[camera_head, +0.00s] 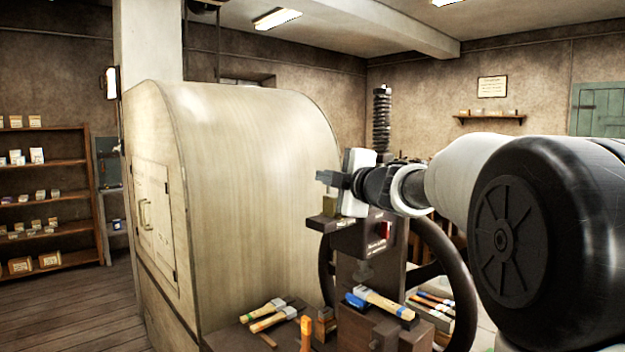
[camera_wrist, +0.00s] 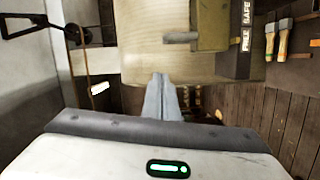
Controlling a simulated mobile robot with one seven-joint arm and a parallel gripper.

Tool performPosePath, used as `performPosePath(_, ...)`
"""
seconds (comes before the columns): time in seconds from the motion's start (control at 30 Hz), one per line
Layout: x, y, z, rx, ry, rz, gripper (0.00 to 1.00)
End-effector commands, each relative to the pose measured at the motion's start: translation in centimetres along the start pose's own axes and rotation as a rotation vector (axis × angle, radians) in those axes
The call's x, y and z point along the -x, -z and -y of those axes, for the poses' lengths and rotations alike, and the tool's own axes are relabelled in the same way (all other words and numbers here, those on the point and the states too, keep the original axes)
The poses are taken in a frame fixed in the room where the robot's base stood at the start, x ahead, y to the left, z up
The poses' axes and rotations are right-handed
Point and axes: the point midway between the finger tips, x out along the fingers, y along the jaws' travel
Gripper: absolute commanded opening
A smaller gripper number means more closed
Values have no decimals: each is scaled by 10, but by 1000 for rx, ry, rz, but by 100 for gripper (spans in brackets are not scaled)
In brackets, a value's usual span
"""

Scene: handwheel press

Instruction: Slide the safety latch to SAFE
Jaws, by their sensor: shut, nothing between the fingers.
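In the wrist view the safety latch shows as an olive block (camera_wrist: 211,26) with a short grey peg (camera_wrist: 180,37) sticking out of its side. Beside it is a dark plate (camera_wrist: 243,65) with the words FREE and SAFE. The peg lies about level with FREE. My gripper (camera_wrist: 165,80) is shut and empty, its fingertips below the peg in the picture and apart from it. In the head view my gripper (camera_head: 323,177) points left above the dark press (camera_head: 350,240). The latch is small and hard to make out there.
A large cream rounded housing (camera_head: 255,190) stands left of the press. A dark handwheel (camera_head: 450,262) is partly hidden behind my arm. A shelf (camera_head: 50,215) stands far left.

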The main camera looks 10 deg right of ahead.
Motion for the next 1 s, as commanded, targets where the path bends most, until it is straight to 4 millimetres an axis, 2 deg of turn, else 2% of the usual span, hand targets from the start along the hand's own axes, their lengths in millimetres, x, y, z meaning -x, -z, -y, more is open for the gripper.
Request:
performPosePath(0.07,-17,-1,1,-2,1,0,0)
performPosePath(0.13,-17,-16,-1,-1,0,6,0)
performPosePath(0.3,-21,-34,0,0,0,3,0)
performPosePath(0.77,-22,-40,-1,0,-1,1,0)
performPosePath(1.0,-30,-73,-11,-3,2,6,0)
